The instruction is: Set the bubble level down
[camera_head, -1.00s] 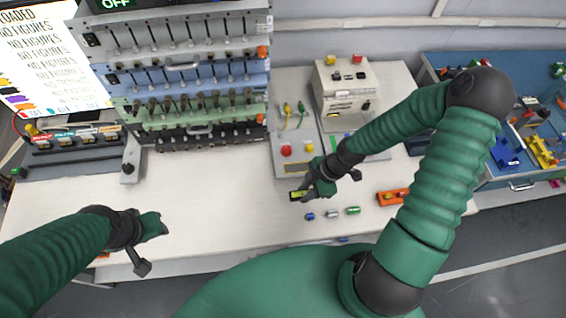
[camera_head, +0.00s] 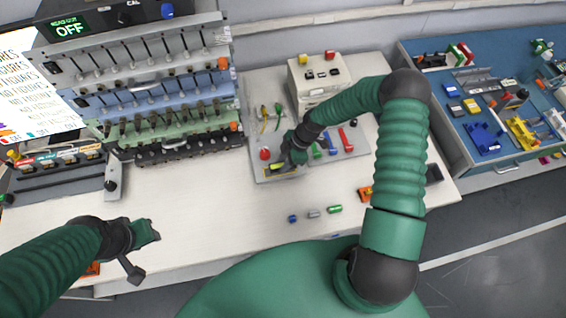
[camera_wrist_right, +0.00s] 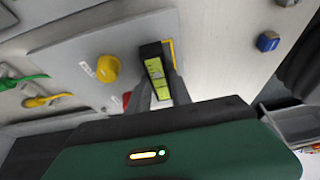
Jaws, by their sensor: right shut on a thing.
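The bubble level, a small black bar with a yellow-green face, is in my right gripper (camera_head: 283,163). In the head view the bubble level (camera_head: 275,168) is over the front left corner of the grey panel (camera_head: 262,178). In the right wrist view (camera_wrist_right: 155,72) it sits between the two fingers of the gripper (camera_wrist_right: 161,86), beside a yellow outline (camera_wrist_right: 173,55) at the panel's edge. I cannot tell whether it touches the panel. My left gripper (camera_head: 146,232) is over the left of the table, away from the level; its fingers are too small to read.
A red button (camera_head: 264,154) stands close behind the level; a yellow knob (camera_wrist_right: 107,68) is near it in the wrist view. Small blue, grey and green cylinders (camera_head: 314,213) lie on the white table (camera_head: 220,215). A tester rack (camera_head: 160,90) stands behind at left.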

